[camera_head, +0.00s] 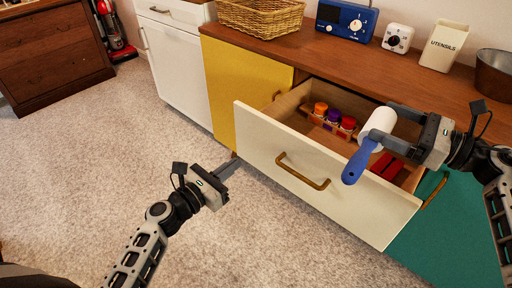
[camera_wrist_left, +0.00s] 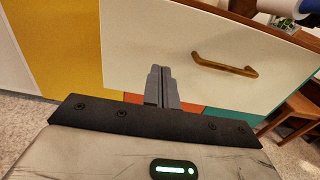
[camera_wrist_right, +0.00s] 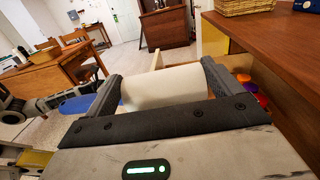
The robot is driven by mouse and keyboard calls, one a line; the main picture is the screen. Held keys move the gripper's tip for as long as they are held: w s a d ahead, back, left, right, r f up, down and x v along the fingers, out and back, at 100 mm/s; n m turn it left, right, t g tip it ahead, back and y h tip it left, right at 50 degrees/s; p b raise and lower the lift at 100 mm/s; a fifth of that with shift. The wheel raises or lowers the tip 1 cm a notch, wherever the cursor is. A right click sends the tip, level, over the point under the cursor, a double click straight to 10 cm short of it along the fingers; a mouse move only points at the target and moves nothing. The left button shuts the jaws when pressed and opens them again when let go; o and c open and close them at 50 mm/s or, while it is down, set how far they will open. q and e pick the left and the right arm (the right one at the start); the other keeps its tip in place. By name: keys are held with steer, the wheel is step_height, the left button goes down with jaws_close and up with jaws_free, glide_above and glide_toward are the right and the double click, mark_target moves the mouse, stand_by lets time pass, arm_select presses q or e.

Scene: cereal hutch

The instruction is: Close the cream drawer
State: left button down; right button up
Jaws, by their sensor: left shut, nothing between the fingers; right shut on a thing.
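The cream drawer (camera_head: 300,165) is pulled far open from the wooden hutch in the head view. Its brass handle (camera_head: 302,171) is on the front, and it also shows in the left wrist view (camera_wrist_left: 224,65). My left gripper (camera_head: 228,168) is shut and empty, in front of and to the left of the drawer front, apart from the handle. My right gripper (camera_head: 391,122) is shut on a white roller with a blue handle (camera_head: 376,128), held above the drawer's right part. The roller's white body fills the jaws in the right wrist view (camera_wrist_right: 165,87).
Several capped spice jars (camera_head: 333,118) and a red item (camera_head: 388,167) lie inside the drawer. The counter (camera_head: 330,66) holds a wicker basket, blue radio, white timer, utensils canister and metal pot. Yellow and teal panels flank the drawer. Carpet in front is clear.

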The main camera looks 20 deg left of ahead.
mark_target(264, 142)
arm_select(q)
steer(key=x, duration=0.9)
steer(key=shift+w, duration=0.2)
steer(key=shift+w+f+b, duration=0.1)
steer(key=shift+b, duration=0.2)
